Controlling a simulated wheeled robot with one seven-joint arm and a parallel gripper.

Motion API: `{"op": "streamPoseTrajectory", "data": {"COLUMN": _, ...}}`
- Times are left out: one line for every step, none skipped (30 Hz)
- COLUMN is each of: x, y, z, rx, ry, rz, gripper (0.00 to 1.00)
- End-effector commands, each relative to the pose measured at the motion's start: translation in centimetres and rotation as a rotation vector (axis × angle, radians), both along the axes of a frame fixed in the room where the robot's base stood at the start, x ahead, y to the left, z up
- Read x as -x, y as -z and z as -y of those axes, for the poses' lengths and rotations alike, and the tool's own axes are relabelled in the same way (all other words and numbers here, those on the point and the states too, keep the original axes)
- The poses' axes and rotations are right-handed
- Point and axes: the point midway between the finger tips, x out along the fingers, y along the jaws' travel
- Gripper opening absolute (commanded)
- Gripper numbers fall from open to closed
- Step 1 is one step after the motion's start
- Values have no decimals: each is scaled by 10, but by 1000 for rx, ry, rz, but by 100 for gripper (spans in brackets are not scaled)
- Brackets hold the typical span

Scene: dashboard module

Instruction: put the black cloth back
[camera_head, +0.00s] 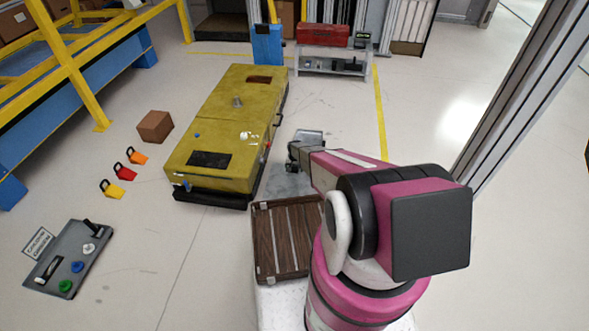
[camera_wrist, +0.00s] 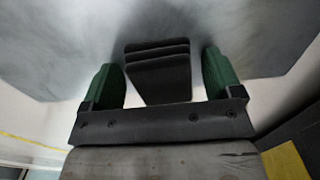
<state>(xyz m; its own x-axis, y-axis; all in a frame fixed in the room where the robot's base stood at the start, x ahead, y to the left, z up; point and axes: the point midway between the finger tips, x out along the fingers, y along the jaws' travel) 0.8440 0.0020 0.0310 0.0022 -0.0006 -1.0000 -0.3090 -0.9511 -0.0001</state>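The black cloth (camera_wrist: 158,70) appears in the wrist view as a dark, folded, layered piece against a smooth grey surface (camera_wrist: 60,45). My gripper (camera_wrist: 162,80) has its two green fingers spread apart on either side of the cloth. A gap shows between the cloth and the right finger; the left finger is close to its edge, and I cannot tell whether it touches. In the head view my gripper (camera_head: 294,154) is low over a grey panel (camera_head: 284,182), right of the yellow module (camera_head: 225,125). The cloth cannot be made out there, behind the gripper and arm.
A brown slatted crate (camera_head: 285,240) is just in front of the grey panel. A grey control box (camera_head: 67,258) lies at lower left, with small coloured padlock-like items (camera_head: 125,171) and a brown box (camera_head: 155,126) beyond. A shelf with a red toolbox (camera_head: 322,35) stands behind.

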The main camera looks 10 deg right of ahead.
Motion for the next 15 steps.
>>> {"op": "streamPoseTrajectory", "data": {"x": 0, "y": 0, "z": 0, "rx": 0, "ry": 0, "rz": 0, "gripper": 84}}
{"op": "streamPoseTrajectory", "data": {"x": 0, "y": 0, "z": 0, "rx": 0, "ry": 0, "rz": 0, "gripper": 84}}
{"op": "streamPoseTrajectory", "data": {"x": 0, "y": 0, "z": 0, "rx": 0, "ry": 0, "rz": 0, "gripper": 84}}
{"op": "streamPoseTrajectory", "data": {"x": 0, "y": 0, "z": 0, "rx": 0, "ry": 0, "rz": 0, "gripper": 84}}
{"op": "streamPoseTrajectory", "data": {"x": 0, "y": 0, "z": 0, "rx": 0, "ry": 0, "rz": 0, "gripper": 84}}
{"op": "streamPoseTrajectory", "data": {"x": 0, "y": 0, "z": 0, "rx": 0, "ry": 0, "rz": 0, "gripper": 84}}
{"op": "streamPoseTrajectory", "data": {"x": 0, "y": -1, "z": 0, "rx": 0, "ry": 0, "rz": 0, "gripper": 84}}
{"op": "streamPoseTrajectory", "data": {"x": 0, "y": -1, "z": 0, "rx": 0, "ry": 0, "rz": 0, "gripper": 84}}
{"op": "streamPoseTrajectory", "data": {"x": 0, "y": -2, "z": 0, "rx": 0, "ry": 0, "rz": 0, "gripper": 84}}
{"op": "streamPoseTrajectory", "data": {"x": 0, "y": -3, "z": 0, "rx": 0, "ry": 0, "rz": 0, "gripper": 84}}
{"op": "streamPoseTrajectory", "data": {"x": 0, "y": -5, "z": 0, "rx": 0, "ry": 0, "rz": 0, "gripper": 84}}
{"op": "streamPoseTrajectory", "data": {"x": 0, "y": -8, "z": 0, "rx": 0, "ry": 0, "rz": 0, "gripper": 84}}
{"op": "streamPoseTrajectory", "data": {"x": 0, "y": -10, "z": 0, "rx": 0, "ry": 0, "rz": 1, "gripper": 84}}
{"op": "streamPoseTrajectory", "data": {"x": 0, "y": -14, "z": 0, "rx": 0, "ry": 0, "rz": 1, "gripper": 84}}
{"op": "streamPoseTrajectory", "data": {"x": 1, "y": -18, "z": 0, "rx": 0, "ry": 0, "rz": 1, "gripper": 84}}
